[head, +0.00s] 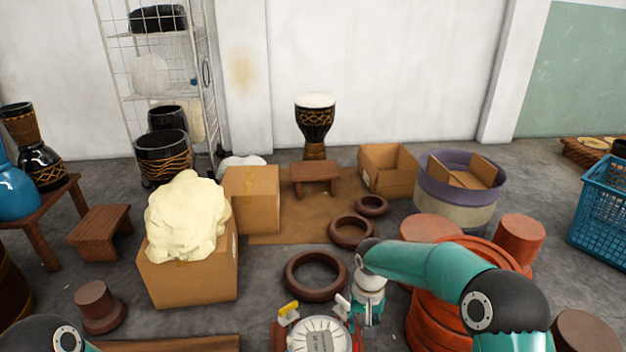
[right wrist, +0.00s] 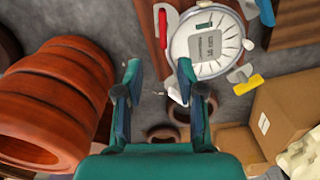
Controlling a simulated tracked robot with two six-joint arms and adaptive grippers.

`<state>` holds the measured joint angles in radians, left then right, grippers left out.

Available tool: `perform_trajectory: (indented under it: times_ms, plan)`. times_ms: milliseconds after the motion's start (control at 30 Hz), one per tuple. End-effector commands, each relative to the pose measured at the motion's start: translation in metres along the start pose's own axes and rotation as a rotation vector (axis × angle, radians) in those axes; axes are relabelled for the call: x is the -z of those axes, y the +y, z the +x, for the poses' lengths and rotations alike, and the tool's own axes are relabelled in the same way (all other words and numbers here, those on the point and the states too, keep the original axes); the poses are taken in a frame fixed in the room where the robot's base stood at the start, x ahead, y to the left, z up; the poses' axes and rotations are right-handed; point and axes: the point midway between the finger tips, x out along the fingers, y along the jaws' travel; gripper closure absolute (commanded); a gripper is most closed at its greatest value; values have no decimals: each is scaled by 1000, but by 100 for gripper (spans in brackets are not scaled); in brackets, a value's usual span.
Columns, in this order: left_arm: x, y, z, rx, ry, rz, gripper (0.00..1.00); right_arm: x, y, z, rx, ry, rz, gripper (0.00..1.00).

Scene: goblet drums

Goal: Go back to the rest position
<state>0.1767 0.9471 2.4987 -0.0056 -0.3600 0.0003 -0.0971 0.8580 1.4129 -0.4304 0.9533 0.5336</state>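My right arm comes in from the right in the head view, and its gripper (head: 366,307) points down beside the round white dial (head: 320,335) at the bottom middle. In the right wrist view, the two fingers of my right gripper (right wrist: 160,80) are apart with nothing held between them. The dial (right wrist: 205,45) lies beyond the fingertips there, on a reddish-brown wooden surface (right wrist: 150,30). Of my left arm, only a dark joint and a teal link show at the bottom left of the head view. Its gripper is out of view.
Stacked reddish rings (head: 440,310) stand under my right arm. A brown ring (head: 316,276) lies on the floor. A cardboard box (head: 190,278) bears a cream lump (head: 187,218).

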Motion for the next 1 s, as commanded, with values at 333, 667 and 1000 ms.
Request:
perform_trajectory:
  times_ms: [333, 667, 1000]
  plan:
    - [0, 11, -30, 0, 0, 0, 55, -136, 38, 81, 82, -309, 70, 61]
    - [0, 15, -41, 0, 0, 0, 55, -282, 9, 116, 320, -288, 90, 61]
    - [-1, 20, -56, 0, -1, -1, 55, -268, 7, 101, 345, 4, 5, 61]
